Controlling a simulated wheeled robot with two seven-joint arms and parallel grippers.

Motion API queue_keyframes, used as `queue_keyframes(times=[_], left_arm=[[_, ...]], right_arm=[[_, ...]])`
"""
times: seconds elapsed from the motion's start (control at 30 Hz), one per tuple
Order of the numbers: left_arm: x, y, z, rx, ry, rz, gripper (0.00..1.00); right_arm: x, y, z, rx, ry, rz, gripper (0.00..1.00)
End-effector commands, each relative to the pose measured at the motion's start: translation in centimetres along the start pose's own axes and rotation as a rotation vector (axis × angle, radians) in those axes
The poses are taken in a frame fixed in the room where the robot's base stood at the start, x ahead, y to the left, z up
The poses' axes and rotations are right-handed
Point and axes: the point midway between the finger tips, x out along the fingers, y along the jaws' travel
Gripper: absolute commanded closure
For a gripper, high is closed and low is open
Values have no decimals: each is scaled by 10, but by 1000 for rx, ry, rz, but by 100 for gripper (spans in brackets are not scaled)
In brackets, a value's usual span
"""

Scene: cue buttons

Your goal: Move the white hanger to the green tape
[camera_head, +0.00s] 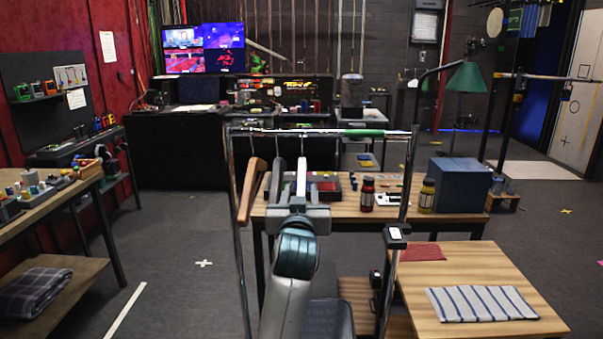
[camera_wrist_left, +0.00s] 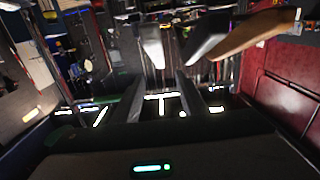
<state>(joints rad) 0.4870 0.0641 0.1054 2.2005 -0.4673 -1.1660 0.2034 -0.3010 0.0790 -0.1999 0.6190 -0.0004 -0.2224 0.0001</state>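The white hanger (camera_head: 301,178) hangs from the rack's rail, left of the green tape (camera_head: 364,133) wrapped on that rail. A dark grey hanger (camera_head: 276,178) and a brown wooden hanger (camera_head: 249,190) hang left of it. My left gripper (camera_head: 300,207) is in front of the white hanger's lower part and hides some of it. In the left wrist view, the left gripper (camera_wrist_left: 160,78) has its fingers apart. The white hanger (camera_wrist_left: 153,46) shows between the fingertips; contact cannot be told. My right gripper is in neither view.
The metal rack's rail (camera_head: 325,131) runs across, with a post on each side. Behind it a wooden table (camera_head: 335,211) holds bottles and a blue box (camera_head: 461,184). A low table (camera_head: 420,275) with a striped cloth (camera_head: 481,303) stands at right. The rail between white hanger and tape looks clear.

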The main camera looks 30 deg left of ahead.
Motion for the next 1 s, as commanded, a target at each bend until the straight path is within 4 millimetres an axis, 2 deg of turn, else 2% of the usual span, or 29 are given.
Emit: queue_keyframes(times=[0.1,0.6,0.8,1.0], left_arm=[[21,0,-2,2,-3,-1,61],[101,-1,-1,2,-2,-2,61],[120,0,-1,1,-1,-1,61],[126,-1,0,0,0,0,61]], right_arm=[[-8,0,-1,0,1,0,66],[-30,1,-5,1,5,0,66],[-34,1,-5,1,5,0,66],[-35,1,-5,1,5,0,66]])
